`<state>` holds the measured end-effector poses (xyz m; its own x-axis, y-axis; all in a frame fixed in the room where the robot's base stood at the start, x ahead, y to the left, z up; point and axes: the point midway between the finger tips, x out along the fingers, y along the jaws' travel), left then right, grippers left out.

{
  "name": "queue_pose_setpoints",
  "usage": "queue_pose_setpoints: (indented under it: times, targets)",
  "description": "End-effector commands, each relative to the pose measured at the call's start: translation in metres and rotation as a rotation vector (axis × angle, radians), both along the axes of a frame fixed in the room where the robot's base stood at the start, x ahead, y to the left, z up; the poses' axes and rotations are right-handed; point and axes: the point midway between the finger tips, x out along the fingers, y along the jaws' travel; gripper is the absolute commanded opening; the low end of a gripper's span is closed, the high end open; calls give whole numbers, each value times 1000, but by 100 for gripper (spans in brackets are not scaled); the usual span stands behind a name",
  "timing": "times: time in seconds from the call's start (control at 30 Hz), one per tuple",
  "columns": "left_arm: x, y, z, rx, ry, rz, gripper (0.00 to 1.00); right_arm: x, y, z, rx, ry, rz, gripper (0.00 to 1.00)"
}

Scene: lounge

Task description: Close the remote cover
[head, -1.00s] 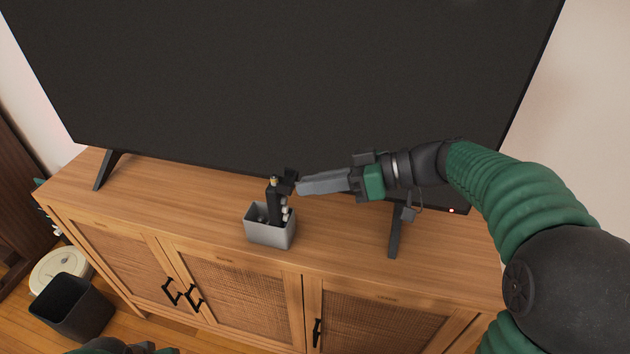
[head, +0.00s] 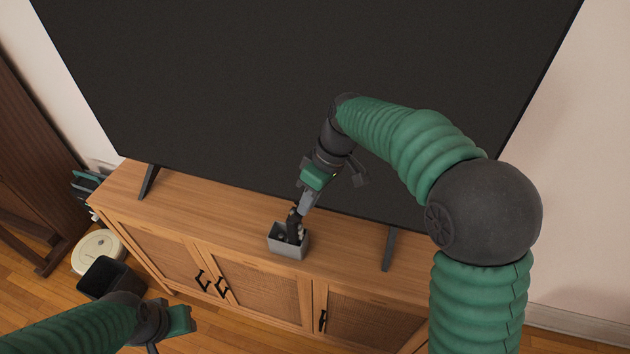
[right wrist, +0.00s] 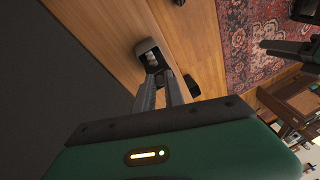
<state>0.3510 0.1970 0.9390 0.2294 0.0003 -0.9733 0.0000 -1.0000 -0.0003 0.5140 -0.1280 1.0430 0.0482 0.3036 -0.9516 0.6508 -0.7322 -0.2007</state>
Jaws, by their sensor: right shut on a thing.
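A small grey box (head: 288,250) stands on the wooden cabinet, below the television. A dark upright piece, which looks like the remote (head: 293,222), stands in it and leans up to my right gripper (head: 299,209). My right gripper points down from above the box and is shut on this dark piece. The fingers hide part of it, and I cannot tell the cover from the body. In the right wrist view the fingers (right wrist: 158,88) reach toward the grey box (right wrist: 149,46). My left gripper (head: 184,320) is low at the left, far from the box; its jaws are unclear.
The cabinet top (head: 215,205) is clear to the left of the box. The television (head: 240,100) rises right behind it, with a stand leg (head: 389,249) to the right. A black bin (head: 108,277) and a round white device (head: 98,250) are on the floor at left.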

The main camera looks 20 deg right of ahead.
Motion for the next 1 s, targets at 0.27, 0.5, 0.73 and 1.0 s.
queue_pose_setpoints:
  times: [0.27, 0.5, 0.73, 1.0]
  targets:
    - [0, 0, 97, 0, 0, 0, 38, 8, 16, 17, -216, 156, 6, 0]
    - [0, 0, 143, 0, 0, 0, 38, 16, 26, 11, -390, 273, 4, 0]
    - [0, 0, 164, 0, 0, 0, 38, 22, 34, 4, -511, 356, 2, 0]
    - [0, 0, 174, 0, 0, 0, 38, 25, 38, 0, -586, 410, 0, 0]
